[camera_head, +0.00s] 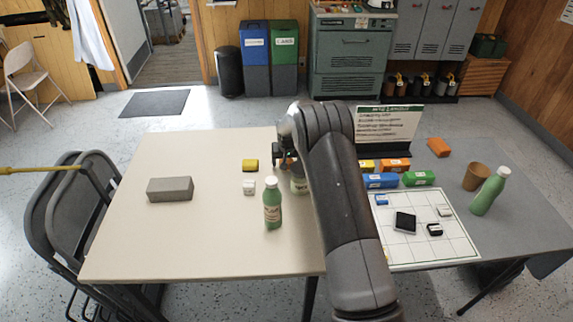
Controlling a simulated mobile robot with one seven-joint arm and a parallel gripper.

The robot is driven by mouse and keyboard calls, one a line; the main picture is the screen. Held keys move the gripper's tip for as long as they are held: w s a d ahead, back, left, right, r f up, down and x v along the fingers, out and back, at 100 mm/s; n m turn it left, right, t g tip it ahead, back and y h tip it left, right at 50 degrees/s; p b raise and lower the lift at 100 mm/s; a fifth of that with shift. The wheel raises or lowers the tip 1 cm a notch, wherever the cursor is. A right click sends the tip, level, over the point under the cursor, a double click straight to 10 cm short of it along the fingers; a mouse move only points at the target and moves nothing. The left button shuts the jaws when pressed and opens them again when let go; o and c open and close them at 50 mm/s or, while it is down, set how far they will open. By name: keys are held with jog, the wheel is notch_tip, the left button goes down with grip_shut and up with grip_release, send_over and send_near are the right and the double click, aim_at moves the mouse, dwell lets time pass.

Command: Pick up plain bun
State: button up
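I cannot make out a plain bun in the head view; my arm hides part of the table. My gripper (285,162) is above the beige table (130,245), near its right side and pointing down. It is small and partly covered by my arm, so I cannot tell whether it is open or shut.
A green bottle (272,204) stands upright in front of my gripper. A grey brick (170,189) lies at the left. The grey table (512,225) bears a gridded board (420,250), coloured blocks, a brown cup (476,177) and another green bottle (489,191). The beige table's front left is clear.

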jog(key=c, duration=1.1)
